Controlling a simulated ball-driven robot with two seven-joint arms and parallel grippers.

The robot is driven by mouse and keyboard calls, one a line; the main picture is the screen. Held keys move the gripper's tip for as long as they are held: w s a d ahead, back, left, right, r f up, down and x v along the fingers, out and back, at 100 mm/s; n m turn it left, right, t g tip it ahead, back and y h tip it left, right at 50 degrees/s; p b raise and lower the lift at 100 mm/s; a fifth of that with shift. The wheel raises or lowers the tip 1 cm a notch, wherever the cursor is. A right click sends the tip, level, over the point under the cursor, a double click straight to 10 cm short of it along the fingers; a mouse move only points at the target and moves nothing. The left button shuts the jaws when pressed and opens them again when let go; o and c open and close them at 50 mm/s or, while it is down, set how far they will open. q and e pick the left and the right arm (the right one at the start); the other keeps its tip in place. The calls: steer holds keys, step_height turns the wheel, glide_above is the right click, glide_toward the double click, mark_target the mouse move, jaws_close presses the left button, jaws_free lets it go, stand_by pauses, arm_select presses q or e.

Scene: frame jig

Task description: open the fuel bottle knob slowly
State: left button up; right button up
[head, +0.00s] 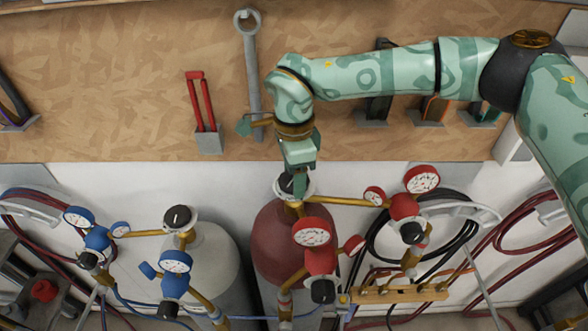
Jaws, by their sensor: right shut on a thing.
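The red fuel bottle (275,238) stands upright in the middle of the head view. Its knob (309,188) sits on top, a dark disc with a pale rim. My right gripper (298,183) points down onto this knob and is shut on it, its fingers covering much of the knob. Brass pipes and red gauges (312,234) are attached beside the bottle's neck. My left gripper is not in the view.
A grey-white bottle (207,262) with a black knob (180,217) and blue gauges (97,238) stands to the left. A wrench (251,75) and red-handled tool (202,100) hang on the wooden board (130,60) behind. Coiled hoses (375,235) hang at right.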

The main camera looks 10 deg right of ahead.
steer(key=n+p, duration=0.1)
steer(key=n, duration=0.5)
steer(key=shift+w+r+n+p, duration=0.1)
steer(key=shift+r+n+p, duration=0.05)
steer(key=shift+n+p, duration=0.15)
stand_by(0.5)
steer(key=o, duration=1)
